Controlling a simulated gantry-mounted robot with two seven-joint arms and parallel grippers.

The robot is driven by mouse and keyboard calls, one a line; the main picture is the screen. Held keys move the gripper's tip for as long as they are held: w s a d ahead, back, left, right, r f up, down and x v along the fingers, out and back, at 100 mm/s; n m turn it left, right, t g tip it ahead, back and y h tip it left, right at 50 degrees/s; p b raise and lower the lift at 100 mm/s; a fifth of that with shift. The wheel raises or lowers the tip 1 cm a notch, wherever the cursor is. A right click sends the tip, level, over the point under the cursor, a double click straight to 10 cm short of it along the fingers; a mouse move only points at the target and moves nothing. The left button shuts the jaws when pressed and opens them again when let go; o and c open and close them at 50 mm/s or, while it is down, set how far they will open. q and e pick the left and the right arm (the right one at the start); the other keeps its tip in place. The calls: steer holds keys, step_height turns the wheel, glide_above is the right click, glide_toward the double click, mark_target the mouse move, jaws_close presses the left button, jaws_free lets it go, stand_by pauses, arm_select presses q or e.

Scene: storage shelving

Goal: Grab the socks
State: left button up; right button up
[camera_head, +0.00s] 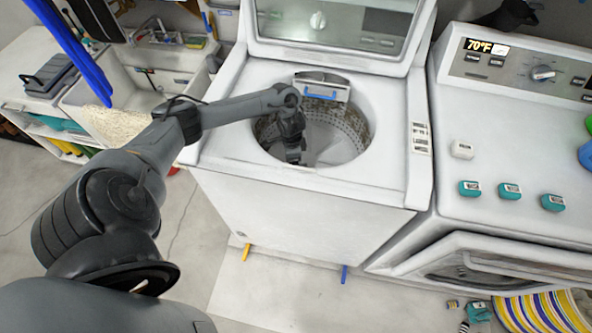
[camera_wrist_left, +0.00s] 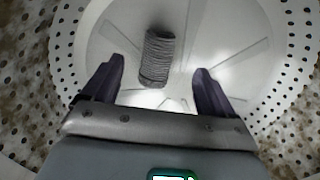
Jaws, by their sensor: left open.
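My left arm reaches into the open top-loading washer (camera_head: 300,190), and its gripper (camera_head: 293,155) is inside the drum. In the left wrist view the left gripper (camera_wrist_left: 158,88) is open, with its two dark fingers spread apart. A grey ribbed bundle, which looks like rolled socks (camera_wrist_left: 157,58), lies on the drum floor. It shows between and beyond the fingertips, nearer the left finger, and nothing is held. In the head view I cannot make out the socks inside the drum. My right gripper does not show.
The perforated drum wall (camera_wrist_left: 290,50) surrounds the gripper closely. A dryer (camera_head: 510,130) with several small teal boxes on top is at the right. A sink (camera_head: 150,75) is at the left.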

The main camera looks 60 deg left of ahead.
arm_select(q)
steer(key=shift+f+b, duration=0.55)
steer(key=shift+f, duration=2.6)
steer(key=c, duration=1.2)
